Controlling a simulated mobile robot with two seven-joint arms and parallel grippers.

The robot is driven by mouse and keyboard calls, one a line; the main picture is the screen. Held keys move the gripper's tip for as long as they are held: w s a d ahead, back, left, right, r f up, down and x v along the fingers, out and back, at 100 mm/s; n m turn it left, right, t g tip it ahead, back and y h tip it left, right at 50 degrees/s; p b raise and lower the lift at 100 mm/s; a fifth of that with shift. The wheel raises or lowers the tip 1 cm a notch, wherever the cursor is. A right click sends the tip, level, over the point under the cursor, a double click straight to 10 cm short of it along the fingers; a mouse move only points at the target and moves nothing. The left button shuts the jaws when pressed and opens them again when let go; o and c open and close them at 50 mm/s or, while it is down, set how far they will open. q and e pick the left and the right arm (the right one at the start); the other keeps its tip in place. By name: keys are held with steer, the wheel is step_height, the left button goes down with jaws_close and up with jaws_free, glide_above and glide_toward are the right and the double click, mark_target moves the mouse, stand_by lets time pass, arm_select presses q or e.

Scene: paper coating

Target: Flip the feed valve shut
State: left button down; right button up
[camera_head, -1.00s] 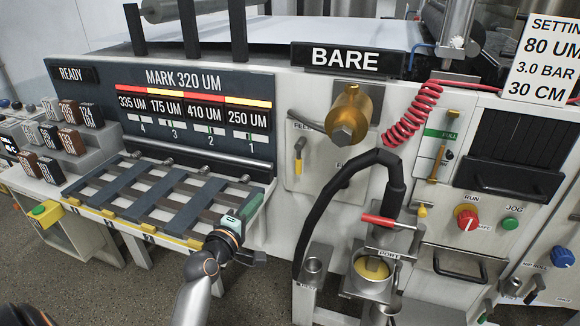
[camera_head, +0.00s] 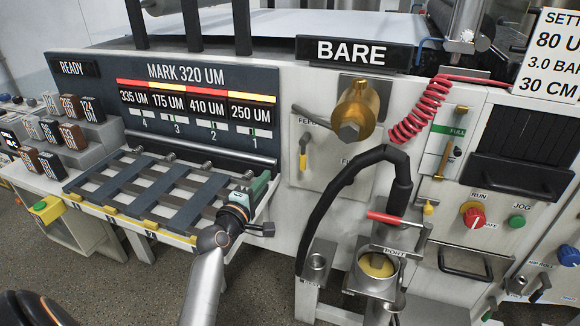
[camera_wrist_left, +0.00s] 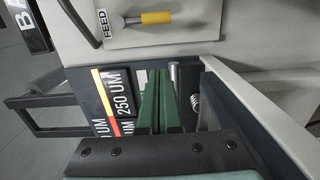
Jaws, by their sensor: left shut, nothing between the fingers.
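The feed valve (camera_head: 303,152) has a yellow-gripped lever on a pale plate marked FEED, left of the brass fitting. In the head view its yellow grip hangs down. The valve also shows at the top of the left wrist view (camera_wrist_left: 155,18), the yellow grip at the right end of a metal stem. My left gripper (camera_head: 262,186) is over the right end of the slatted rack, below and left of the valve and apart from it. Its green fingers (camera_wrist_left: 158,98) are together and empty in the left wrist view. My right gripper is not in view.
A black hose (camera_head: 322,205) arches to the port cup (camera_head: 376,268), right of my left gripper. A red-handled lever (camera_head: 395,219) sits above the cup. The brass fitting (camera_head: 353,112) juts out right of the valve. The slatted rack (camera_head: 130,190) lies to the left.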

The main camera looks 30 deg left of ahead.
mark_target(304, 152)
arm_select(q)
steer(key=w+d, duration=0.2)
steer(key=w, duration=0.6)
steer(key=shift+w+d+p, duration=0.2)
steer(key=shift+w+p, duration=0.05)
steer(key=shift+p, duration=0.1)
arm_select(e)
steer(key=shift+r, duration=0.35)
arm_select(q)
steer(key=shift+f, duration=0.1)
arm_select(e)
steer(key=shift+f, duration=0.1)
arm_select(q)
steer(key=shift+d+n+b, duration=0.15)
steer(key=shift+n+b, duration=0.15)
steer(key=shift+b, duration=0.1)
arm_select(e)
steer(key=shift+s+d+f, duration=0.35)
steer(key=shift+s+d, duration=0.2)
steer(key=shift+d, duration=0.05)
arm_select(q)
steer(key=shift+w, duration=0.1)
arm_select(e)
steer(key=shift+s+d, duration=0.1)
